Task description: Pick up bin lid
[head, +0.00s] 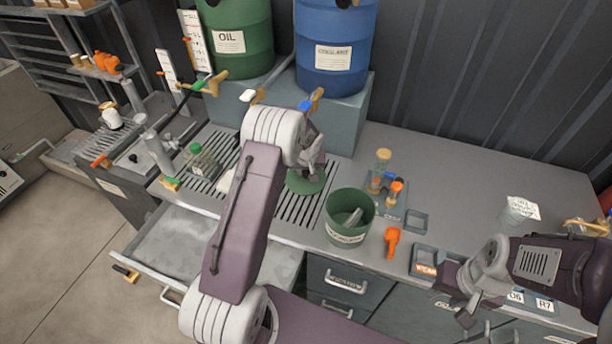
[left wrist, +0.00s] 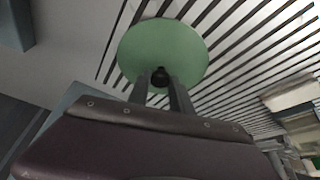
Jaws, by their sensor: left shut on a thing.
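The bin lid (head: 306,184) is a round green disc over the slotted grate, left of the green bin (head: 347,232). My left gripper (head: 314,168) is above the lid. I cannot tell whether the lid touches the grate. The bin is uncovered, with a grey piece inside. My right gripper (head: 453,299) is at the lower right, apart from the lid, its fingers spread and empty.
An oil drum (head: 240,50) and a blue drum (head: 335,60) stand on a grey block behind the grate. A drawer (head: 190,245) is open at the left. The counter's right side has free room.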

